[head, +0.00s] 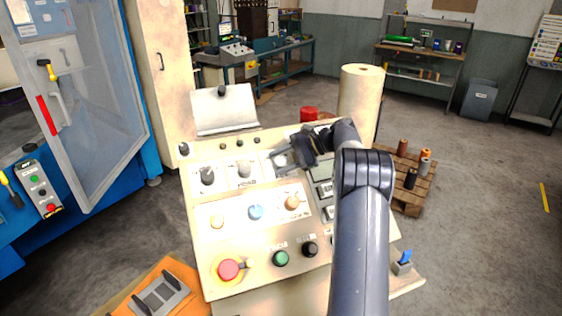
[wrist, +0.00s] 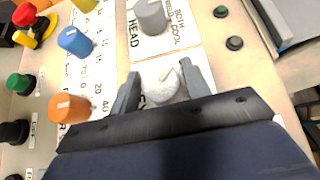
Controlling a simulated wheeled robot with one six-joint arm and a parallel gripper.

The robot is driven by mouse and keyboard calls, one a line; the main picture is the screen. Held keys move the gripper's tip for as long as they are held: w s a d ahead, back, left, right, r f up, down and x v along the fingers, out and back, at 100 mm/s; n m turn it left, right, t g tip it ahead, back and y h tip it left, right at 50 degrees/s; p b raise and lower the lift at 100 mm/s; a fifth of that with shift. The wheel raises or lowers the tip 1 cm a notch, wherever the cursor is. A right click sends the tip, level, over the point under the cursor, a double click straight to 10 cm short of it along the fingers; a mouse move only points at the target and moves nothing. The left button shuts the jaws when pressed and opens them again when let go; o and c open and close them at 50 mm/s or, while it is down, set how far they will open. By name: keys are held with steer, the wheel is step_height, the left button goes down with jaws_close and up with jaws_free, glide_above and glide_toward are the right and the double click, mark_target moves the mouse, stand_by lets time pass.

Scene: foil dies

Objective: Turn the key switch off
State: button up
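A light grey round switch (wrist: 161,84) with a raised ridge sits on the cream control panel (head: 221,196). No separate key is clear, but it is the likeliest key switch. My gripper (wrist: 161,67) is open around it in the wrist view, one finger on each side. Narrow gaps seem to show beside the switch; contact is unclear. The gripper's body hides the panel below it. In the head view my gripper (head: 287,158) is over the panel's upper right, and it largely hides the switch.
A grey knob (wrist: 150,16) stands just beyond the fingers. Blue (wrist: 75,41) and orange (wrist: 70,108) knobs stand to the left. The head view shows a red emergency button (head: 229,270), a green button (head: 281,258) and a tall cream cylinder (head: 360,100) behind the panel.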

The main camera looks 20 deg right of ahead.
steer(key=shift+o, duration=1.1)
steer(key=shift+d, duration=0.15)
steer(key=b+v, duration=0.1)
steer(key=v, duration=0.9)
steer(key=shift+d+r, duration=0.15)
steer(key=shift+d, duration=0.1)
steer(key=shift+s, duration=0.15)
steer(key=p+x, duration=0.1)
steer(key=x, duration=0.9)
steer(key=shift+a, duration=0.35)
steer(key=shift+f, duration=0.25)
steer(key=shift+r+b, duration=0.1)
steer(key=shift+b, duration=0.25)
